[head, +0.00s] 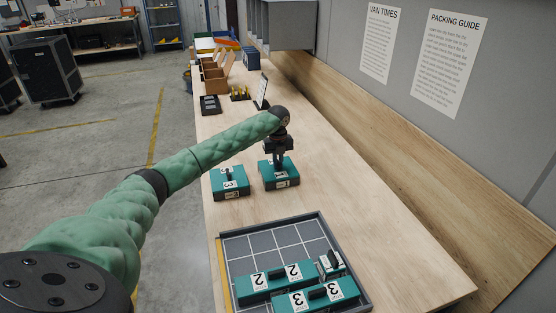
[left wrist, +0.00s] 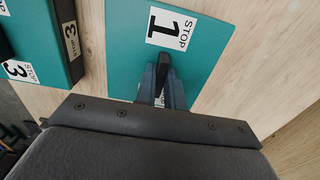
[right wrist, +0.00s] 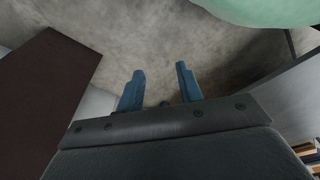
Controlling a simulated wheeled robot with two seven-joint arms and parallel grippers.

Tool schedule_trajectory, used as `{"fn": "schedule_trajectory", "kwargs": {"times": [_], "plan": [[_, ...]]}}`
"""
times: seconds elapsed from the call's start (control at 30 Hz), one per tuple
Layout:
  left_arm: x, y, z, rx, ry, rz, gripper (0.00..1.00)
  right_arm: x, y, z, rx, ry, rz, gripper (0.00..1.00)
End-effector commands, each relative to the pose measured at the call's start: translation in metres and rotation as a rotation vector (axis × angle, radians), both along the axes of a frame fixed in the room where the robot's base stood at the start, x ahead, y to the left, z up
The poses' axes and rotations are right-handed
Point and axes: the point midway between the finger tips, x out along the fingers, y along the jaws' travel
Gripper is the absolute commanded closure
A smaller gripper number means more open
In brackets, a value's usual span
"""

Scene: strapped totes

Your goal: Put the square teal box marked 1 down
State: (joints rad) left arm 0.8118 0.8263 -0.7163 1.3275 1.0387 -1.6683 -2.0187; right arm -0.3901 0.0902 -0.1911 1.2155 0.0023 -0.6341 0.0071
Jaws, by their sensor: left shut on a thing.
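The square teal box marked 1 (head: 291,170) is near the middle of the bench in the head view. Its top and "STOP 1" label fill much of the left wrist view (left wrist: 212,55). My left gripper (head: 279,160) points down over it and is shut on its dark handle, which also shows between the fingers (left wrist: 162,82). The box looks level and at or very near the bench top; I cannot tell whether it touches. My right gripper (right wrist: 160,88) is open and empty, with bare floor behind it in the right wrist view.
A teal box marked 3 (head: 229,188) stands close on the left of box 1. A grey gridded tray (head: 244,243) in front holds teal boxes marked 2 (head: 276,280) and 3 (head: 317,297) and a small white box (head: 332,266). The bench (head: 345,201) is clear to the right.

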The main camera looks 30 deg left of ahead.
Motion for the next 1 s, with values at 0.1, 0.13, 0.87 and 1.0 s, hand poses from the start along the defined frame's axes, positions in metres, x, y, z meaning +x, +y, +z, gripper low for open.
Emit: {"fn": "schedule_trajectory", "kwargs": {"times": [0.1,0.13,0.87,1.0], "plan": [[0.0,0.0,0.0,-0.001,-0.002,0.0,1.0,0.0,0.0,-0.001,0.0,-0.001,0.0,0.64],[0.001,0.0,0.0,-0.001,-0.002,0.0,1.0,0.0,0.0,-0.001,0.0,-0.001,0.0,0.64],[0.001,0.0,0.003,-0.001,-0.002,0.0,0.68,-0.002,-0.003,-0.003,-0.003,0.004,0.0,0.64],[0.001,-0.001,0.019,-0.001,-0.004,-0.001,0.68,0.01,0.009,0.011,0.009,0.002,-0.003,0.64]]}}
